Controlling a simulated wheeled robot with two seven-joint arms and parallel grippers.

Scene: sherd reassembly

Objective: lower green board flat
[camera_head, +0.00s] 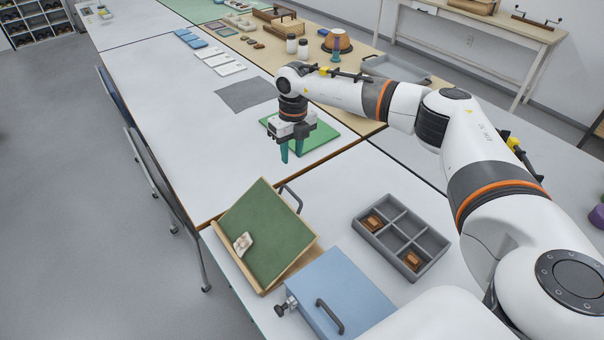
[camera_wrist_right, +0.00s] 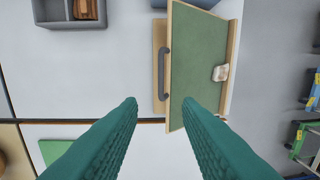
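The green board (camera_head: 265,228) has a pale wooden rim and stands tilted on a wooden base near the table's left edge. A whitish sherd (camera_head: 243,243) rests at its lower edge. A dark grey handle (camera_head: 292,198) shows beside the board's raised edge. In the right wrist view, the board (camera_wrist_right: 198,65) is ahead of the fingers, with the handle (camera_wrist_right: 161,75) along its left side and the sherd (camera_wrist_right: 220,73) at its right. My right gripper (camera_head: 292,151) is open and empty, above the table and behind the board. My left gripper is out of view.
A blue box (camera_head: 345,285) with a black handle stands close to the board's right. A grey compartment tray (camera_head: 438,245) holds brown pieces. A flat green mat (camera_head: 325,137) lies beyond my right gripper. White table surface is clear left of the gripper.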

